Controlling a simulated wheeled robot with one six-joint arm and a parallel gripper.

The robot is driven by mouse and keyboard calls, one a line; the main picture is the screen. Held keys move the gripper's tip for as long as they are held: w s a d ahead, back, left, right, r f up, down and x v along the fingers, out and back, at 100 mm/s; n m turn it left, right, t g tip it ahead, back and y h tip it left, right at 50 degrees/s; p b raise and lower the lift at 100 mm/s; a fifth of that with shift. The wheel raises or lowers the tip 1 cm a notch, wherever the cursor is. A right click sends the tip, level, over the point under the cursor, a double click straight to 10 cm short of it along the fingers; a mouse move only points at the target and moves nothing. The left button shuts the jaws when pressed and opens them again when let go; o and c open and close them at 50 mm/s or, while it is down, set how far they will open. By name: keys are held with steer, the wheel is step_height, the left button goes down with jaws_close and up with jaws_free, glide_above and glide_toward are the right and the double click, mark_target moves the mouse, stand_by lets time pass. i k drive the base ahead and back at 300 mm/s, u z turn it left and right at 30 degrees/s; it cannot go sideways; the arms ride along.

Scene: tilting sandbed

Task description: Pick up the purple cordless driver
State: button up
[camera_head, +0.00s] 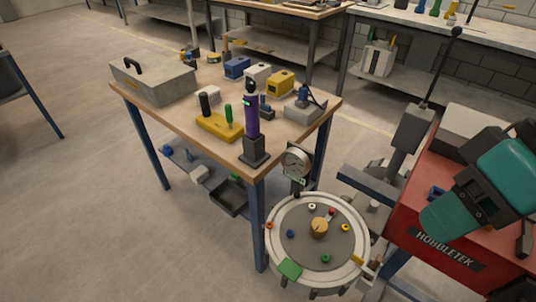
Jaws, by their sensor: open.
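The purple cordless driver (252,116) stands upright near the front corner of the wooden-topped workbench (185,122). Its body is purple with a dark top, and its wide black base (254,152) rests on the bench top. Nothing hides its front side. My gripper's fingers cannot be made out in this view. Teal and black arm parts show at the right, well apart from the driver.
A yellow tool holder (220,127) with black and green handles stands just left of the driver. A grey box with its device (305,105) is to its right. A grey toolbox (153,80) sits at the left. A round dial-like platform (346,272) stands in front of the bench.

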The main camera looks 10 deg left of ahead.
mark_target(250, 102)
steer(key=u, duration=2.2)
steer(key=i, duration=2.15)
steer(key=z, duration=3.65)
